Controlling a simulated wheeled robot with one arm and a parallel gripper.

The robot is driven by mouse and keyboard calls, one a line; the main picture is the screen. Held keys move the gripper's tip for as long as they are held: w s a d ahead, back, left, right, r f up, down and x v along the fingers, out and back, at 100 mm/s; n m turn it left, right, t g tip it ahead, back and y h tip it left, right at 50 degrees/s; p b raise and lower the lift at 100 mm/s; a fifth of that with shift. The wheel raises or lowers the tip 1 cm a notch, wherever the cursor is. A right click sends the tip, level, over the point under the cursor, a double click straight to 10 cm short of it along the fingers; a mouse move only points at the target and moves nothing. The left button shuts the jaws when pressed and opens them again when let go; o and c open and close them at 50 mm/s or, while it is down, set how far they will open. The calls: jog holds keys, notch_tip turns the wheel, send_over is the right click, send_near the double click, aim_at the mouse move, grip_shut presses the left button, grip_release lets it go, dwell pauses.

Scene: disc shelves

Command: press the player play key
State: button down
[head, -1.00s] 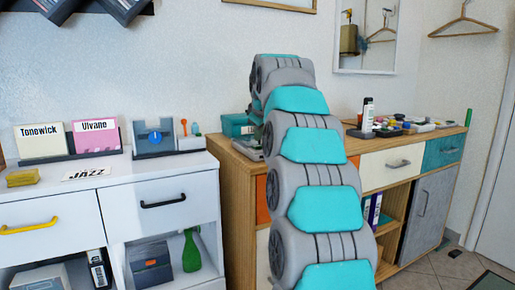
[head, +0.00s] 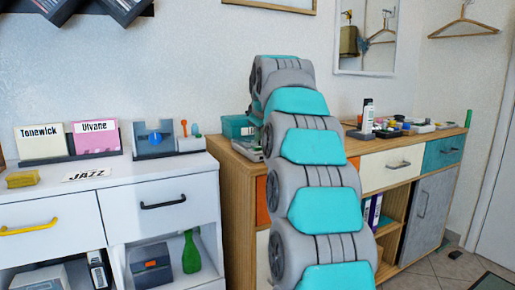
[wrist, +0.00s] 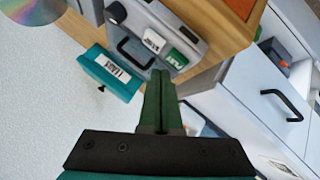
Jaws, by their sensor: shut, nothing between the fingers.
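The player (wrist: 150,28) is a grey box on the wooden cabinet top in the wrist view. Its green play key (wrist: 176,59) bears white lettering and sits beside a white key (wrist: 154,41) at the near edge. My gripper (wrist: 160,73) has its green fingers shut together and empty. The tips are just beside the green key, at its lower left in the picture; I cannot tell whether they touch it. In the head view, my arm hides most of the player and the gripper.
A teal labelled box (wrist: 110,73) stands beside the player. A shiny disc (wrist: 32,8) shows at the wrist view's corner. The white cabinet (head: 110,205) to the left holds cards and a blue-knobbed grey item (head: 154,139). Bottles and small items crowd the wooden cabinet's right end.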

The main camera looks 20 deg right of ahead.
aim_at(259, 148)
jog(key=shift+f, duration=0.15)
dwell(0.7)
jog(key=shift+f, duration=0.25)
jog(key=shift+f+b, duration=0.35)
jog(key=shift+f, duration=0.05)
dwell(0.7)
jog(key=shift+r+p, duration=0.7)
jog(key=shift+r, duration=0.1)
jog(key=shift+r, duration=0.1)
notch_tip(259, 148, up, 5)
jog(key=p, duration=0.4)
dwell(0.9)
